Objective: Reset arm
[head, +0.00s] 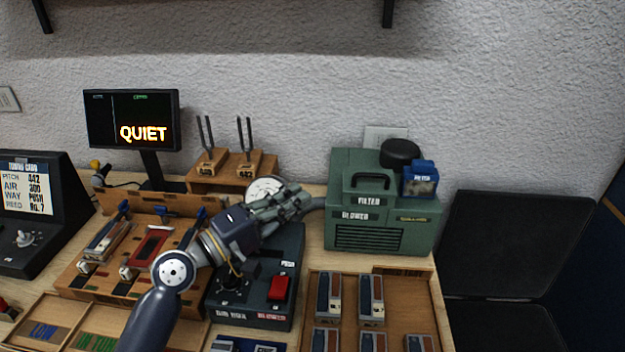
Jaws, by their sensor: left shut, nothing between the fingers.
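My left gripper (301,200) reaches in from the lower left over a dark control box (255,318). It is shut and empty. The fingers point right, toward the green filter blower (385,222), and a grey hose end lies close to the fingertips; I cannot tell whether they touch. The box has a red rocker switch (278,288) on its right and a dark knob on its left. A round white dial (264,187) shows behind the hand, partly hidden by it. My right gripper is not in view.
A wooden fixture (75,287) with blue-handled clamps stands left of the box. A wooden tray (308,300) with several reed parts lies at the lower right. Tuning forks (240,140) and a monitor (131,119) reading QUIET stand at the back. A dark chair (520,240) is at the right.

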